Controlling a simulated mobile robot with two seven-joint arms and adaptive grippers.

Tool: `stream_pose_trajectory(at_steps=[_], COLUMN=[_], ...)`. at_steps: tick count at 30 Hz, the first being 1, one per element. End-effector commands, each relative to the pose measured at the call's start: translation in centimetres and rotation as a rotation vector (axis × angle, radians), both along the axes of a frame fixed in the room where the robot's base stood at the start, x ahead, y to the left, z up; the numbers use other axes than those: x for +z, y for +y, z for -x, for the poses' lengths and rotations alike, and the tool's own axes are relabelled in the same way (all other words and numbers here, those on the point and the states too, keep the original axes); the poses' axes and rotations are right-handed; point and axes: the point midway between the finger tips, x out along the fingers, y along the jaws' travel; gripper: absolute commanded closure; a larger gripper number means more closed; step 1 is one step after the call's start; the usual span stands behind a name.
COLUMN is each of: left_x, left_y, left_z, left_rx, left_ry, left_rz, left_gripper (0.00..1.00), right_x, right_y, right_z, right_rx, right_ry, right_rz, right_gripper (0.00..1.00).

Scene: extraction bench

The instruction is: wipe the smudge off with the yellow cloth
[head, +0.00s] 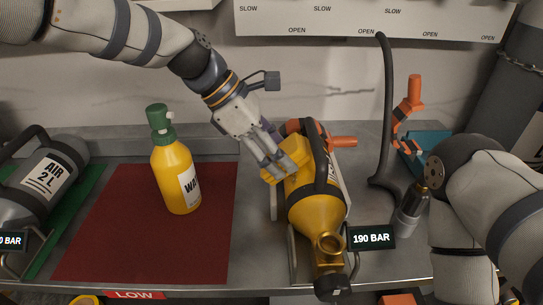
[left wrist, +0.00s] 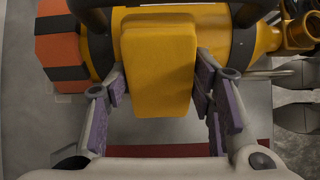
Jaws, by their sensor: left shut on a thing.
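The yellow cloth (head: 292,157) is a thick, block-like yellow piece held in my left gripper (head: 276,165). The gripper is shut on it, and the cloth also shows between the fingers in the left wrist view (left wrist: 158,65). The cloth is at the upper left side of a yellow gas cylinder (head: 316,207) lying in a cradle; I cannot tell whether it touches. In the left wrist view the cloth covers part of the cylinder (left wrist: 215,40). I cannot make out a smudge on the cylinder; it may be hidden. My right gripper is not in view.
A yellow spray bottle (head: 176,178) with a green top stands on a dark red mat (head: 110,225). A grey AIR 2 L cylinder (head: 40,185) lies at the left. A 190 BAR display (head: 371,239) and a dark upright hose (head: 386,110) stand right of the yellow cylinder.

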Motion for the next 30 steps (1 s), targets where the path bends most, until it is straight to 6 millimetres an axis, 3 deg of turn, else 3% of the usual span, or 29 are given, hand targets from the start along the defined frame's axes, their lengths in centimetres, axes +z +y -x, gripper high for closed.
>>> stream_pose_trajectory(at_steps=[5, 10, 22, 30], left_x=[1.6, 1.8, -0.9, -1.2], left_y=[-1.5, -2.0, 0.9, 1.2], left_z=[0.0, 0.0, -0.1, 0.0], left_rx=[-0.001, 0.000, 0.001, 0.000], left_ry=[-0.006, -0.007, -0.005, -0.004], left_rz=[0.001, 0.006, 0.003, 0.001], left_gripper=[0.73, 0.72, 0.73, 0.73], right_x=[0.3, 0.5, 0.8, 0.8], right_y=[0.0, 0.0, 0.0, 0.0], right_z=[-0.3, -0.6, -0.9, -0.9], right_rx=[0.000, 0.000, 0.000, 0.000], right_ry=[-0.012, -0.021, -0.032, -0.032], right_rz=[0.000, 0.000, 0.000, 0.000], right_gripper=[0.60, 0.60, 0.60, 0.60])
